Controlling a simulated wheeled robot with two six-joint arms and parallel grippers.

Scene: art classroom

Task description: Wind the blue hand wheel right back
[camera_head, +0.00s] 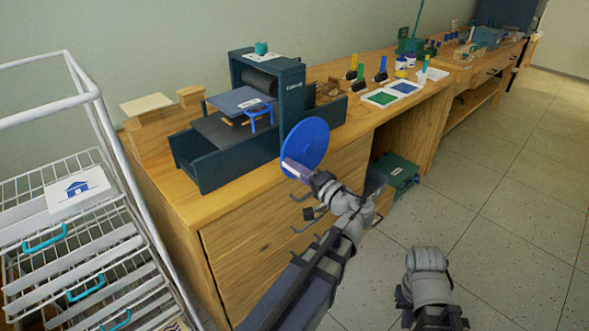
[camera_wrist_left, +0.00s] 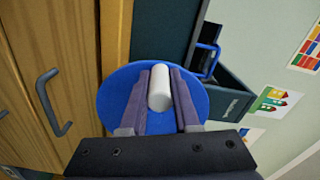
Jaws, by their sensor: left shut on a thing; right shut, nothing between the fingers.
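The blue hand wheel (camera_head: 312,140) is a round disc on the near side of a dark teal press (camera_head: 270,85). My left gripper (camera_head: 293,168) is in front of the wheel, its fingers shut on the wheel's white handle. In the left wrist view the blue disc (camera_wrist_left: 115,95) fills the middle, with the white handle (camera_wrist_left: 159,88) between the fingers (camera_wrist_left: 160,95). The press has a long bed (camera_head: 235,165) reaching to the left, with a grey-blue plate (camera_head: 238,101) above it. My right gripper (camera_head: 432,318) is low at the right, apart from everything; its fingertips are hard to make out.
The press stands on a wooden cabinet (camera_head: 330,170) with drawer handles close below the wheel. Ink trays (camera_head: 382,98) and tools lie right of the press. A wire drying rack (camera_head: 75,215) stands at the left. A green box (camera_head: 396,172) sits under the bench. The floor at right is clear.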

